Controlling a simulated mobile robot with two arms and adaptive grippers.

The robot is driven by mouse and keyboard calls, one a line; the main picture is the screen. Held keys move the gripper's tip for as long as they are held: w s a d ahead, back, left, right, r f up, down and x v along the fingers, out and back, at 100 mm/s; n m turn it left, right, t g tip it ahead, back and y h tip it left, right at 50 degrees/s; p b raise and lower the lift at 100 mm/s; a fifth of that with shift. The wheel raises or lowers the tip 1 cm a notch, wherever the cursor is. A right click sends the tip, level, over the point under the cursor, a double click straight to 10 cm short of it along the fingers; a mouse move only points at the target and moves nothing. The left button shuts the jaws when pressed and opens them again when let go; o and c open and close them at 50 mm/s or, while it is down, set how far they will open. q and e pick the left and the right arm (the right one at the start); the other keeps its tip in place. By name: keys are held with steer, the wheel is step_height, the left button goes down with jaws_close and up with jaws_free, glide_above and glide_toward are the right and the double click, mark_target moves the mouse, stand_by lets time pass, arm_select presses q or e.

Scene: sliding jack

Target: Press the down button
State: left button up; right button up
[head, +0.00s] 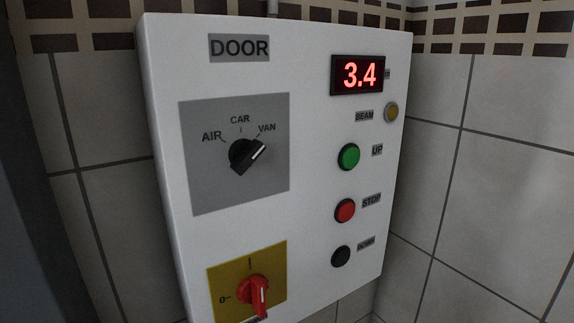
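A white control box (310,190) marked DOOR hangs on the tiled wall. The down button (341,256) is a black round button at the lower right of the box. Its small label (366,244) is too blurred to read surely. Above it are the red STOP button (345,210) and the green UP button (348,157). A red display (358,75) at the top right reads 3.4. Neither of my grippers shows in the head view, and nothing covers the buttons.
A black selector knob (246,156) points to VAN on a grey plate. A red switch (256,295) sits on a yellow plate at the lower left. A yellowish BEAM lamp (391,112) is at the upper right. The space before the box looks clear.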

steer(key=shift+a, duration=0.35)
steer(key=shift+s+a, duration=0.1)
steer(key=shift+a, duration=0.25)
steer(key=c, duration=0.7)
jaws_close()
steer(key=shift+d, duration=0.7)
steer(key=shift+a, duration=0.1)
